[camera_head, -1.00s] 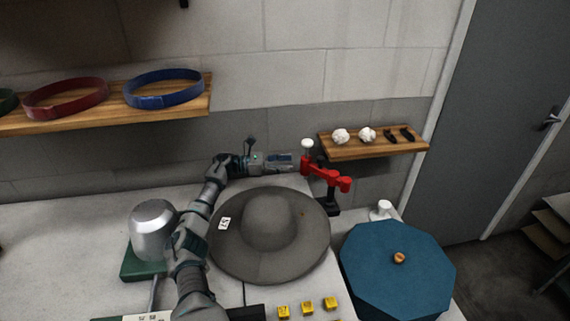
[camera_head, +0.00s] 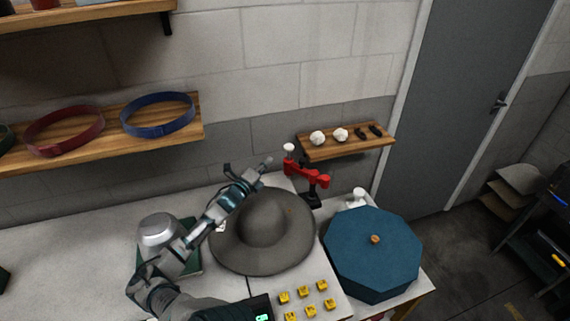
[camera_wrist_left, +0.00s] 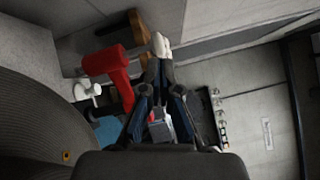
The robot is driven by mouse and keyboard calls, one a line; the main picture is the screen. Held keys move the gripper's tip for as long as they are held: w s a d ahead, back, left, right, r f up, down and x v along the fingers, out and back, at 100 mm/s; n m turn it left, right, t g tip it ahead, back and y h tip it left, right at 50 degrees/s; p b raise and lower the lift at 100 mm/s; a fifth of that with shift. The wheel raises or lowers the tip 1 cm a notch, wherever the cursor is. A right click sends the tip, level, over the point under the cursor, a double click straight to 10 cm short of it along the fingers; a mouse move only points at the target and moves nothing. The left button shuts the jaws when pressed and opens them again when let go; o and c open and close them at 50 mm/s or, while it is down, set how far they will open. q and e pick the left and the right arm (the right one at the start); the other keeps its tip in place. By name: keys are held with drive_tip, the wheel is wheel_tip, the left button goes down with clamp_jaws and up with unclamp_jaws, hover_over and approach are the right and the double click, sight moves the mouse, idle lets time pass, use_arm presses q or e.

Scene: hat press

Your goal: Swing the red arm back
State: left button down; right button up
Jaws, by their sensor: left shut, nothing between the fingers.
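The red arm (camera_head: 306,174) sits on a dark post behind the grey hat (camera_head: 265,222), with a white knob (camera_head: 288,147) at its left end. It angles down to the right. My left gripper (camera_head: 266,164) is shut and empty, above the back of the hat, to the left of the red arm and apart from it in the head view. In the left wrist view the red arm (camera_wrist_left: 108,64) shows left of my shut fingers (camera_wrist_left: 161,45); whether they touch is unclear. The right gripper is not in view.
A blue octagonal box (camera_head: 372,252) and a small white knob (camera_head: 356,196) stand right of the hat. A silver dome (camera_head: 161,230) stands left. A wooden shelf (camera_head: 345,142) with small items is behind the red arm.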

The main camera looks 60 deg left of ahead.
use_arm(q)
drive_tip(key=s+d+f+n+g, duration=0.1)
drive_tip(key=d, duration=0.1)
drive_tip(key=s+d+f+n+g+h+p, duration=0.1)
drive_tip(key=d+f, duration=0.1)
drive_tip(key=s+d+f+n+g+p, duration=0.1)
drive_tip(key=d, duration=0.1)
drive_tip(key=shift+s+d+f+g+h, duration=0.15)
drive_tip(key=shift+s+f+g+h, duration=0.15)
drive_tip(key=shift+s+g, duration=0.1)
drive_tip(key=shift+d+f+n, duration=0.1)
drive_tip(key=shift+n, duration=0.2)
approach(292, 168)
drive_tip(key=x, duration=0.3)
drive_tip(key=d+f+x, duration=0.1)
drive_tip(key=x, duration=0.1)
drive_tip(key=shift+w+a+b, duration=0.15)
drive_tip(key=shift+w+b, duration=0.05)
drive_tip(key=shift+b, duration=0.15)
drive_tip(key=shift+w+a, duration=0.3)
drive_tip(key=shift+w, duration=0.55)
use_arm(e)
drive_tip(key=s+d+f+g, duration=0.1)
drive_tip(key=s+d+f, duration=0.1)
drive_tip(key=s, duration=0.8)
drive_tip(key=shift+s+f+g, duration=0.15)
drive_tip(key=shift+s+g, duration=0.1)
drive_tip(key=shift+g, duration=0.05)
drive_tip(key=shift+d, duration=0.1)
